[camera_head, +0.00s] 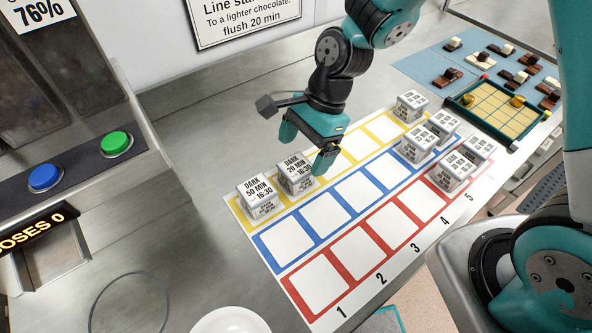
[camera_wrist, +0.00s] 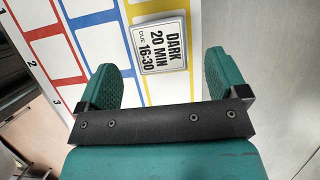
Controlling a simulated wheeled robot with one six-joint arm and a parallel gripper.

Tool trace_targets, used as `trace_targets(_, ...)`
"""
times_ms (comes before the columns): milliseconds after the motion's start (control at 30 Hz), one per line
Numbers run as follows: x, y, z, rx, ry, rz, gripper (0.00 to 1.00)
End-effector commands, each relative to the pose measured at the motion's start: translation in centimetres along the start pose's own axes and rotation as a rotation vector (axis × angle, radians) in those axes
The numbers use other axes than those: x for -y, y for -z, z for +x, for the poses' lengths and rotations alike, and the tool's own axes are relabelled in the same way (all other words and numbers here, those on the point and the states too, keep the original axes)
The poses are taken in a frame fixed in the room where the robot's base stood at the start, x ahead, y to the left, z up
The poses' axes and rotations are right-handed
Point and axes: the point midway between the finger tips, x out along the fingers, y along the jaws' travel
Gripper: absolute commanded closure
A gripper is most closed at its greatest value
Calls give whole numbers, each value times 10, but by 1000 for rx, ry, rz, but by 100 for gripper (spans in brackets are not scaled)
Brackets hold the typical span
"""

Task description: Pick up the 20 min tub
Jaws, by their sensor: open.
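The 20 min tub (camera_head: 295,174) is a small white block labelled "DARK 20 MIN 16-30". It stands in the yellow row of the grid mat, in column 2, next to the DARK 50 MIN tub (camera_head: 259,196). In the wrist view the 20 min tub (camera_wrist: 161,46) shows its label, between the lines of the two fingers and beyond their tips. My gripper (camera_head: 306,150) is open and empty, just above and to the right of the tub in the head view. Its two teal fingers (camera_wrist: 161,85) show in the wrist view. I cannot tell the exact height gap.
The grid mat (camera_head: 318,298) has yellow, blue and red rows; several more tubs (camera_head: 419,143) stand at its right end. A board with yellow squares (camera_head: 494,112) and brown and white pieces lie beyond. At left is a machine with blue (camera_head: 45,177) and green (camera_head: 116,143) buttons.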

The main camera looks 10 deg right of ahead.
Motion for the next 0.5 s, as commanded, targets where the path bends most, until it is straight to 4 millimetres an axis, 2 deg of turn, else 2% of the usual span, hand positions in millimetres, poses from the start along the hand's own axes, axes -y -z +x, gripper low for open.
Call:
trace_targets(267, -1, -1, 22, 1, -3, -1, 8)
trace_targets(500, -1, -1, 57, 0, -3, 0, 8)
